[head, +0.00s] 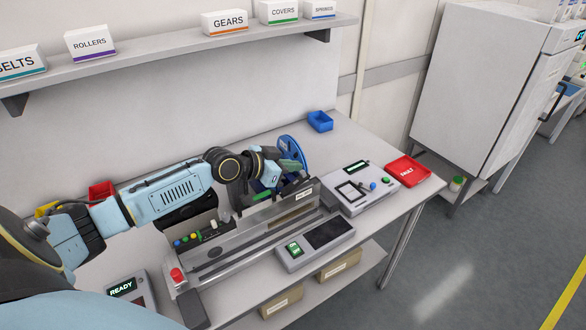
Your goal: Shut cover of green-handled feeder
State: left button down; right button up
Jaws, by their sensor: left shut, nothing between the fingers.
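A long grey feeder (225,262) lies on the white table. A green strip (262,196), which looks like its handle, sits on the upper edge of an upright metallic plate (275,211) along the feeder's back. This plate looks like the raised cover; its exact angle is hard to tell. My left gripper (298,168) is shut and empty, just behind and above the plate's right part, in front of a blue reel (288,145). I cannot tell whether it touches the plate. My left arm hides part of the feeder's back. My right gripper is out of view.
A control box (361,188) and a red FAULT tray (408,170) stand to the right. A box with a dark screen (315,243) sits in front of the feeder. A blue bin (320,121) is at the back. A shelf (180,62) with labelled boxes hangs above.

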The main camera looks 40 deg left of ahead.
aim_at(302, 171)
pick_arm(q)
jog(key=shift+w+f, duration=0.3)
jog(key=shift+f, duration=0.45)
jog(key=shift+w+d+r+g+p, duration=0.15)
jog(key=shift+w+g+p, duration=0.15)
jog(key=shift+p, duration=0.65)
jog(key=shift+w+d+g, duration=0.1)
jog(key=shift+w+g, duration=0.15)
jog(key=shift+g, duration=0.05)
jog(key=shift+w+d+f+b, duration=0.15)
jog(key=shift+w+f+b, duration=0.1)
jog(key=shift+f+b, duration=0.4)
jog(key=shift+w+d+f, duration=0.1)
jog(key=shift+w+f, duration=0.05)
jog(key=shift+f, duration=0.25)
jog(key=shift+w, duration=0.2)
jog(key=shift+s+r, duration=0.15)
jog(key=shift+s, duration=0.05)
